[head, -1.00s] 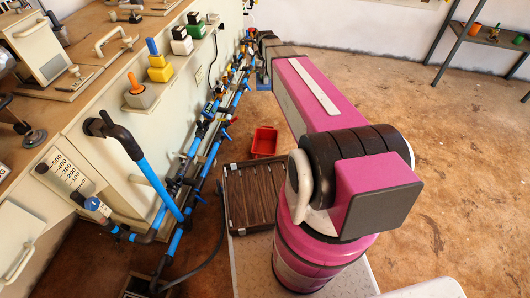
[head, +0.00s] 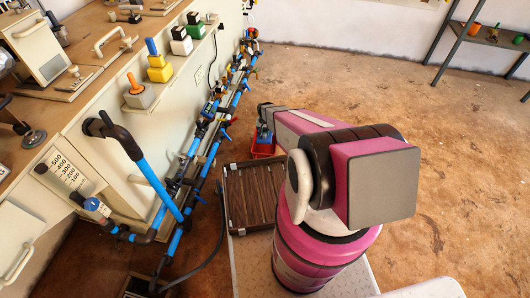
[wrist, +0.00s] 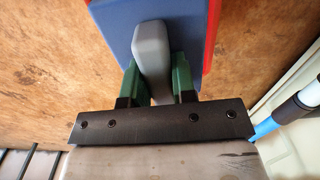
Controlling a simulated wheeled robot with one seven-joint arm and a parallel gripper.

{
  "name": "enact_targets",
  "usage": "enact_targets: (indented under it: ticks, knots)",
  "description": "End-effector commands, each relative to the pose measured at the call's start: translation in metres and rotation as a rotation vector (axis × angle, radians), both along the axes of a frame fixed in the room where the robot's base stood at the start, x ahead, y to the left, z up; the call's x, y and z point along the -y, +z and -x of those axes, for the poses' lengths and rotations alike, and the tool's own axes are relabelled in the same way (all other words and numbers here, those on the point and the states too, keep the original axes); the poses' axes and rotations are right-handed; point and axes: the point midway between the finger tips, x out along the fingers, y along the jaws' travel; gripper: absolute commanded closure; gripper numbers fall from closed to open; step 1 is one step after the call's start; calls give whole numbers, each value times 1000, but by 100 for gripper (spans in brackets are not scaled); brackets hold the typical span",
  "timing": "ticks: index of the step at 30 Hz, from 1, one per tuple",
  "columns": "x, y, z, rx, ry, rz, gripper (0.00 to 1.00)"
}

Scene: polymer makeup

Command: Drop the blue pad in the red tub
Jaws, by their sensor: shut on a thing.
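The blue pad (wrist: 110,18) has a grey upright handle (wrist: 152,45). My gripper (wrist: 157,75) has its green fingers shut on this handle in the wrist view. In the head view the blue pad (head: 264,136) hangs below the end of my arm, over the red tub (head: 262,153). The tub stands on the floor, and my arm and the pad hide part of it. In the wrist view a red strip of the tub (wrist: 212,32) shows past the pad's right edge. I cannot tell the height gap between pad and tub.
A dark slatted crate (head: 254,195) lies nearer to me than the tub. Blue pipes (head: 190,160) run along the bench (head: 105,75) at left. The brown floor (head: 450,170) to the right is clear. A shelf (head: 490,36) stands at the far right.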

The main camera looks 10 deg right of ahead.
Motion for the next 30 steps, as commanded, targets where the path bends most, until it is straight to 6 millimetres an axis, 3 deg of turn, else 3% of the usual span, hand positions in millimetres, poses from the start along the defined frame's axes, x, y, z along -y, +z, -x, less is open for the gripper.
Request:
enact_targets:
  ticks: [8, 15, 27, 30]
  knots:
    - [0, -32, 3, 0, -7, 0, 99]
    - [0, -72, 2, -1, -6, 0, 99]
    - [0, -114, 2, 0, -6, 0, 99]
    - [0, -116, 3, 1, -6, 0, 99]
